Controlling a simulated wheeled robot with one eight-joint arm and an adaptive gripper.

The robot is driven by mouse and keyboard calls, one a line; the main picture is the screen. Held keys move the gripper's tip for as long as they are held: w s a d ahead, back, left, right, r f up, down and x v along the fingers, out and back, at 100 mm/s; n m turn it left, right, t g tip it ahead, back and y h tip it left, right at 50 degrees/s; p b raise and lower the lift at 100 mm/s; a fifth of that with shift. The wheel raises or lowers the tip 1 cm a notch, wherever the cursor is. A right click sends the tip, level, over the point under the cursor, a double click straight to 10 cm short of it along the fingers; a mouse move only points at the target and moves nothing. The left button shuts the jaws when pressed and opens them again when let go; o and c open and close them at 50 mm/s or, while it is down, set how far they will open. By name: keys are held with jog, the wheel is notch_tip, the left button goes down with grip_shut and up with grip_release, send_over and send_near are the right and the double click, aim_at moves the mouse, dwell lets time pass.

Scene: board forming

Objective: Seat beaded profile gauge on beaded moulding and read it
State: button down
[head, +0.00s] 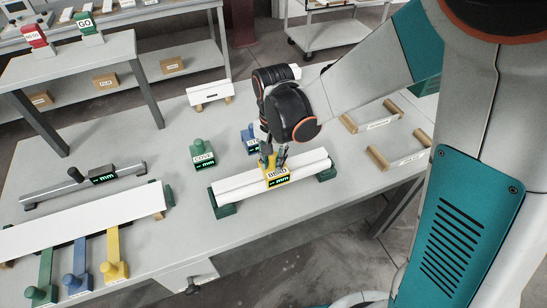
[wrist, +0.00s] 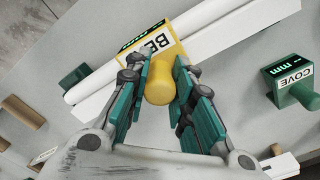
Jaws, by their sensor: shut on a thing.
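The yellow beaded profile gauge (head: 277,175) sits at the middle of the white beaded moulding (head: 235,187), and its display shows "-- mm". The moulding rests on two green supports (head: 225,209). My gripper (head: 272,158) is above the gauge, shut on its knob. In the wrist view the yellow knob (wrist: 158,86) is between the two teal-padded fingers, and the gauge body (wrist: 150,42) lies across the moulding (wrist: 215,38). The gauge's underside is hidden, so I cannot tell whether it fully touches the moulding.
A green cove gauge (head: 203,155) stands left of the moulding, and a blue gauge (head: 250,139) stands behind it, partly hidden by my arm. A long white board (head: 85,222) lies at left, with green, blue and yellow handled tools in front. Wooden rests (head: 383,155) stand at right.

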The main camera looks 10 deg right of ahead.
jog(key=shift+f+b, duration=0.55)
jog(key=shift+f, duration=0.15)
jog(key=c, duration=1.3)
grip_release()
jog(key=shift+r, duration=0.1)
jog(key=shift+r, duration=3.7)
